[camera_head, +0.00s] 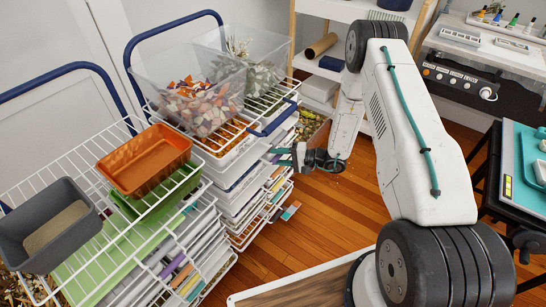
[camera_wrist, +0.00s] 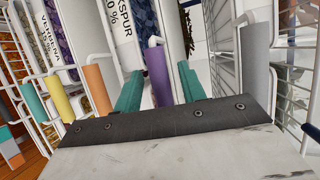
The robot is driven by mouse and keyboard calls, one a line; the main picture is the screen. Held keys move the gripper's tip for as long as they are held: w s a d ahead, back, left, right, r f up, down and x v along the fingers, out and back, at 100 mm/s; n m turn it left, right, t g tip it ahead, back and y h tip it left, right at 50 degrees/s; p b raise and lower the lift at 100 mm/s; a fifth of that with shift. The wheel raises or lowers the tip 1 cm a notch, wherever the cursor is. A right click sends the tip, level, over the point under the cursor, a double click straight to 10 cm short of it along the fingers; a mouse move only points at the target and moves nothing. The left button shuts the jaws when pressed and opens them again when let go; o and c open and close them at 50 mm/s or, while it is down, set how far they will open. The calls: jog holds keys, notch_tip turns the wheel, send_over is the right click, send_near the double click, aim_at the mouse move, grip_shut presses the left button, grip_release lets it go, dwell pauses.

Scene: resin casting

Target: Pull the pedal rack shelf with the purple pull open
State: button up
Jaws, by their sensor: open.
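The purple pull (camera_wrist: 157,76) is an upright bar in the middle of the wrist view. It stands between the two teal fingers of my gripper (camera_wrist: 158,92), with a small gap on each side. My gripper is open and holds nothing. In the head view my gripper (camera_head: 281,156) is at the right front side of the far wire rack (camera_head: 283,88), by its stacked shelves. The pull between the fingers cannot be made out in the head view. The shelf behind it seems to be shut in line with its neighbours.
Orange (camera_wrist: 98,89), yellow (camera_wrist: 60,98) and teal (camera_wrist: 34,101) pulls stand to the left in the wrist view; a grey one (camera_wrist: 258,78) is to the right. A nearer rack (camera_head: 128,130) carries an orange tray (camera_head: 144,160) and a grey tray (camera_head: 48,226).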

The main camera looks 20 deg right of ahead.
jog(key=shift+x, duration=1.1)
jog(key=shift+c, duration=0.3)
grip_shut()
